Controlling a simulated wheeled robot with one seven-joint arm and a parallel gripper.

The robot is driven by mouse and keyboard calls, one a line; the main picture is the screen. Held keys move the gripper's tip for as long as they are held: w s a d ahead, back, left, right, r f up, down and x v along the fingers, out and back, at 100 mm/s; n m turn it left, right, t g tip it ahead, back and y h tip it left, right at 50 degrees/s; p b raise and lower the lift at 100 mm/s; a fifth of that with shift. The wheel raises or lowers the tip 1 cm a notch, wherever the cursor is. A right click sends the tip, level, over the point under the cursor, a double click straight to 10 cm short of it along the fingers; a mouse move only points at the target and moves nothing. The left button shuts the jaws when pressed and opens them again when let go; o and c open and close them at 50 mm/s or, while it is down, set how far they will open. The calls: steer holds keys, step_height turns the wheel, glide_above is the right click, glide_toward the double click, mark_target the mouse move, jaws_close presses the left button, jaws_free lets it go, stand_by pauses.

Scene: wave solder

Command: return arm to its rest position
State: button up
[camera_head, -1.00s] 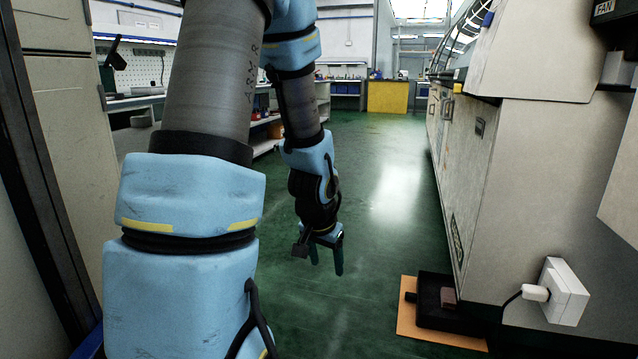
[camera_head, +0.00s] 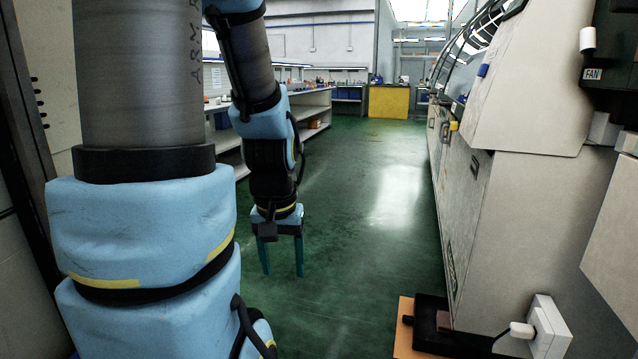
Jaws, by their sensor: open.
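My arm fills the left of the head view, its thick blue and grey links close to the camera. My gripper (camera_head: 283,268) hangs from the far end of the arm, pointing down over the green floor (camera_head: 350,240). Its two teal fingers are apart, with nothing between them. No object touches the gripper.
A large beige machine (camera_head: 512,240) stands along the right, with a white socket and plug (camera_head: 538,328) low on it. A black box (camera_head: 430,318) on an orange mat (camera_head: 404,335) lies at its foot. Shelves (camera_head: 318,110) and a yellow cabinet (camera_head: 388,101) stand farther back. The middle aisle is clear.

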step_height(320, 180, up, 22)
steer(key=p, duration=1.9)
steer(key=shift+f, duration=0.15)
